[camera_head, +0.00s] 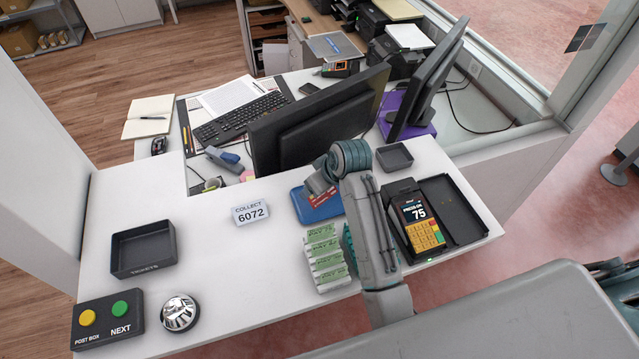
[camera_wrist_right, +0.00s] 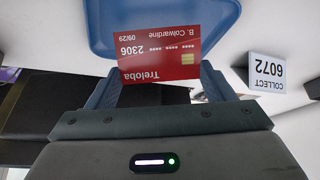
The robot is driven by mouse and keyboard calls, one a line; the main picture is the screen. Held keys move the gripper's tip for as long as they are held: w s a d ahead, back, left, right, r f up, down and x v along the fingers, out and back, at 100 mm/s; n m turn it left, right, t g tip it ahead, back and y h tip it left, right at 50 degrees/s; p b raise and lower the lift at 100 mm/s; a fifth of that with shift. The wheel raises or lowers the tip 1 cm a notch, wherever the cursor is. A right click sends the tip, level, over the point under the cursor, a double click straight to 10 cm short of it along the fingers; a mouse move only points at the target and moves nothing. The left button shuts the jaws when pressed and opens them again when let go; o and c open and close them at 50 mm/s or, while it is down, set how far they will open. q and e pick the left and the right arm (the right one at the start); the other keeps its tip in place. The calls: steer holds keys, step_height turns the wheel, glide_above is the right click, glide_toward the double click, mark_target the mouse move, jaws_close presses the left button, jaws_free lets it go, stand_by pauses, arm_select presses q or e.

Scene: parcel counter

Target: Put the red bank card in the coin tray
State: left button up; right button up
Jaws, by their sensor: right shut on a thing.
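The red bank card (camera_head: 324,198) is between the fingers of my right gripper (camera_head: 318,188). In the right wrist view the card (camera_wrist_right: 158,55) shows its printed face and chip, with the shut fingers (camera_wrist_right: 160,85) at its sides. The card is over a shallow blue tray (camera_head: 308,212), which also shows in the right wrist view (camera_wrist_right: 98,30); I cannot tell whether it touches the tray. A small dark grey tray (camera_head: 394,157) stands empty to the right. No label shows which tray is the coin tray. My left gripper is not in view.
Green-and-white packs (camera_head: 326,262) lie in front of the blue tray, close to my right arm. A card terminal (camera_head: 420,225) stands to the right. The COLLECT 6072 sign (camera_head: 251,213) is left, a monitor (camera_head: 315,125) behind. The counter's middle left is clear.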

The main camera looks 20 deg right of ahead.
steer(key=shift+f, duration=0.7)
steer(key=shift+s+f, duration=0.1)
steer(key=shift+f, duration=0.1)
steer(key=o, duration=0.9)
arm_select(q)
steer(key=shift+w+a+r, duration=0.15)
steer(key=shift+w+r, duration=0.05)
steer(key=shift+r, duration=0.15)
arm_select(e)
steer(key=shift+o, duration=0.2)
steer(key=shift+r, duration=0.1)
steer(key=shift+s+d+r, duration=0.15)
steer(key=shift+s+r, duration=0.05)
steer(key=shift+r, duration=0.3)
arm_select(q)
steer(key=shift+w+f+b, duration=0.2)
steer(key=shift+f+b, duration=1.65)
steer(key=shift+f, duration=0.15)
arm_select(e)
steer(key=v, duration=1.1)
